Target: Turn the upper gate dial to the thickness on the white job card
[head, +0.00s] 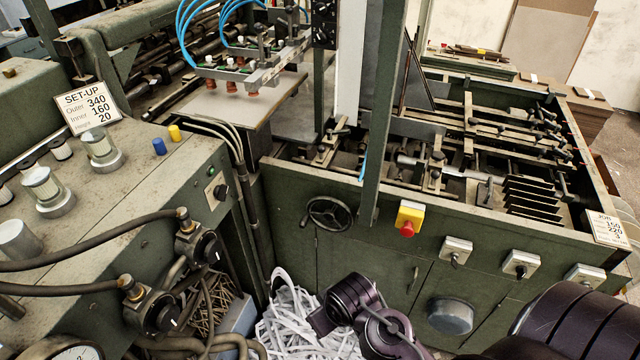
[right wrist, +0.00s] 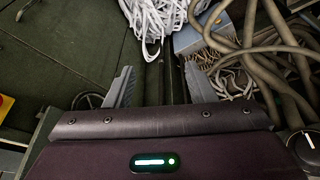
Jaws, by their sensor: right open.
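The white job card (head: 607,229) hangs at the right end of the green machine; it seems to read 150, 220 and 3, in small print. Two black round dials sit at the lower left among hoses, an upper dial (head: 207,246) and a lower dial (head: 168,318). Their scales are too small to read, and I cannot tell which is the gate dial. Part of a black dial (right wrist: 308,146) shows in the right wrist view. My right gripper (right wrist: 158,74) is open, with nothing between its fingers. My left gripper is not in view.
A second card (head: 89,109) marked SET-UP stands on the left cabinet. White paper shreds (head: 295,318) lie below, near hoses. A handwheel (head: 329,213), a yellow box with a red button (head: 408,220) and several switches (head: 456,251) are on the green front.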

